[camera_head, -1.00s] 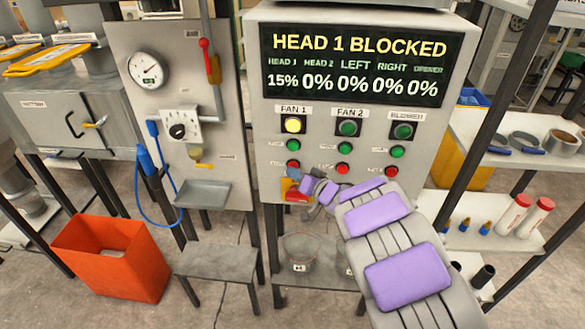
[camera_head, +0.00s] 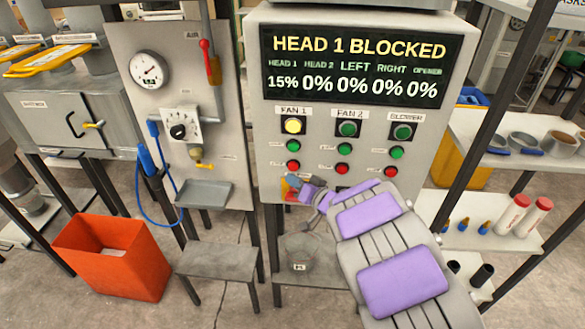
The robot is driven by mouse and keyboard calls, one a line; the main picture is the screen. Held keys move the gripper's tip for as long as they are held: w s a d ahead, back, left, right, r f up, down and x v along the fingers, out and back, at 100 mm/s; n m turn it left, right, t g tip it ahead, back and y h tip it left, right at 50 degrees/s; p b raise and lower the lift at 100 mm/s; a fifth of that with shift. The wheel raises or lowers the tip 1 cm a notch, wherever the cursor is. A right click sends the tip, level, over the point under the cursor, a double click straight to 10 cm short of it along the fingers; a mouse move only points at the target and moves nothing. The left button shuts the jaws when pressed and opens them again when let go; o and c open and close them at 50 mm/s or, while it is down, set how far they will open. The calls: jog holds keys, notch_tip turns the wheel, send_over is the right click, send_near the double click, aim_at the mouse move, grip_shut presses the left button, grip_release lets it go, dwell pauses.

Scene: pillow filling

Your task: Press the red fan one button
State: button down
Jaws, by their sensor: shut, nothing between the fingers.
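The red fan one button (camera_head: 293,167) is the lowest in the column under the FAN 1 label on the grey control panel (camera_head: 262,185). A green button (camera_head: 293,147) and a lit yellow lamp (camera_head: 292,126) are above it. My gripper (camera_head: 291,182) is shut and empty, just below the red button in the picture. Whether it touches the panel cannot be told. The red button is in full view. My arm reaches in from the lower right.
FAN 2 and BLOWER columns with red buttons (camera_head: 342,170) lie to the right. The display (camera_head: 365,65) reads HEAD 1 BLOCKED. A grey shelf (camera_head: 205,194) and an orange bin (camera_head: 112,255) are to the left. A shelf rack with bottles stands at right.

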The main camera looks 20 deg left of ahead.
jog(key=s, duration=0.1)
jog(key=s+d, duration=0.1)
jog(key=s, duration=0.1)
jog(key=shift+s, duration=0.3)
dwell(0.6)
